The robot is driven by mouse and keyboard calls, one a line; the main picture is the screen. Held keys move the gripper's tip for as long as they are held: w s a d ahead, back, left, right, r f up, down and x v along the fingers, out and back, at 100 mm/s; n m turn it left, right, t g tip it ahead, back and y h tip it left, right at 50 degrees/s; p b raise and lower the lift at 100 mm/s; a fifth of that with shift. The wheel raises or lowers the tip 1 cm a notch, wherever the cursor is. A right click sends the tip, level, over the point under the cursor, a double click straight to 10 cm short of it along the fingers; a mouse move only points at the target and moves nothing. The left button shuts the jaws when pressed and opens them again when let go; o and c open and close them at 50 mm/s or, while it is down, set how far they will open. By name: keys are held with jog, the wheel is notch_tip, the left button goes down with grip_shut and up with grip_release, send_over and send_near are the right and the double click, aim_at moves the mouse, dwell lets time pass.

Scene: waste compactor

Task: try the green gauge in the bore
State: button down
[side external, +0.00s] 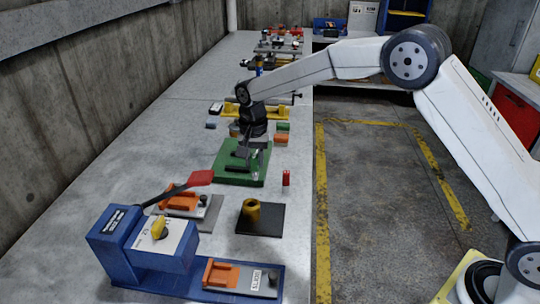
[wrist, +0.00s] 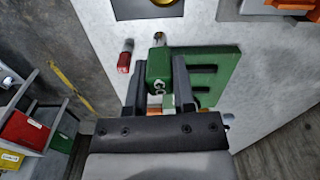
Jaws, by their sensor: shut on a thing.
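My gripper (side external: 251,153) is low over the green slotted block (side external: 228,172) on the bench. In the wrist view my gripper (wrist: 160,86) is shut on the green gauge (wrist: 159,68), a green handle with white lettering and a metal pin at its far end. The green block (wrist: 222,65) lies behind and to the right of it there. The yellow bushing with the bore (side external: 251,213) stands on a dark plate, nearer the side camera and apart from my gripper. Its edge shows at the top of the wrist view (wrist: 165,2). Fingers partly hide the gauge in the side view.
A red gauge (side external: 286,178) is near the bench's right edge, close to the green block. A blue machine (side external: 145,245) with a red-handled lever and an orange clamp (side external: 221,273) fill the near end. Small coloured blocks and a yellow fixture (side external: 240,110) are behind my gripper.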

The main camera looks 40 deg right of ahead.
jog(key=shift+s+a+r, duration=0.3)
jog(key=shift+s+a, duration=0.2)
jog(key=shift+a, duration=0.25)
jog(key=shift+s+a+r, duration=0.25)
jog(key=shift+s+a, duration=0.25)
jog(key=shift+a, duration=0.25)
jog(key=shift+f, duration=0.15)
jog(key=shift+f, duration=2.9)
jog(key=shift+f, duration=1.85)
dwell(1.6)
